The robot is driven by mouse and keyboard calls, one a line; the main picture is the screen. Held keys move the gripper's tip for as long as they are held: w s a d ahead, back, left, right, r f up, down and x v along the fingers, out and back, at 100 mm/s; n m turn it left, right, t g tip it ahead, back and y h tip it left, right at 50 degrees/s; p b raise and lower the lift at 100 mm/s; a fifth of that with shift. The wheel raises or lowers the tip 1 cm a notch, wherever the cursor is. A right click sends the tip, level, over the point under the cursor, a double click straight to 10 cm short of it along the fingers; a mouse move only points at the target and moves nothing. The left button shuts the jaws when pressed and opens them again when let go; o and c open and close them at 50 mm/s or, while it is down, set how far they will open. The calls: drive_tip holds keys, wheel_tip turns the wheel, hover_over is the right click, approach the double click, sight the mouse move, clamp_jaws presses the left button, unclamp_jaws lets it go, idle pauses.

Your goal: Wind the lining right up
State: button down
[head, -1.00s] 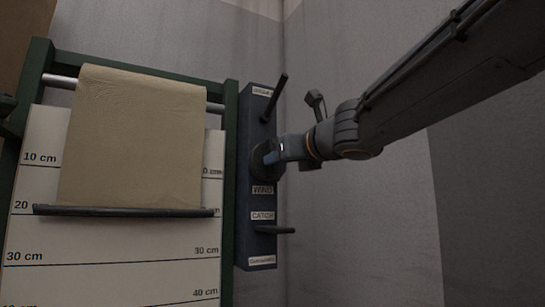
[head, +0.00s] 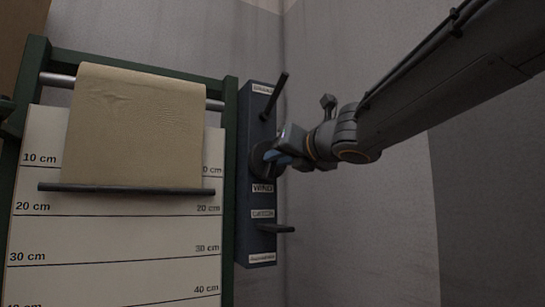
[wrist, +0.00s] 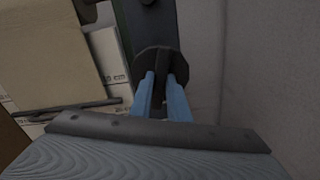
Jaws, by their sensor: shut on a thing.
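The tan lining (head: 135,125) hangs from a metal roller (head: 60,80) at the top of a green frame. Its dark bottom bar (head: 125,188) lies between the 10 cm and 20 cm lines, a little above 20 cm. The lining and its bar also show at the left in the wrist view (wrist: 50,50). A dark winder knob (head: 258,160) sits on the dark control box (head: 258,225), above a label that seems to read WINDER. My gripper (head: 277,157) is shut on the knob. In the wrist view its blue fingers (wrist: 162,95) straddle the knob's raised grip (wrist: 160,75).
A dark lever (head: 275,95) sticks out of the box above the knob. Another lever (head: 275,228), by a label that seems to read CATCH, sticks out below. The white scale board (head: 110,240) stands behind the lining. A grey wall lies to the right.

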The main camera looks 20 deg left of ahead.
drive_tip(key=shift+r+m+p, duration=0.15)
drive_tip(key=shift+m+p, duration=0.2)
drive_tip(key=shift+m, duration=0.65)
drive_tip(key=m+p, duration=0.2)
drive_tip(key=m, duration=0.1)
drive_tip(key=shift+m, duration=0.3)
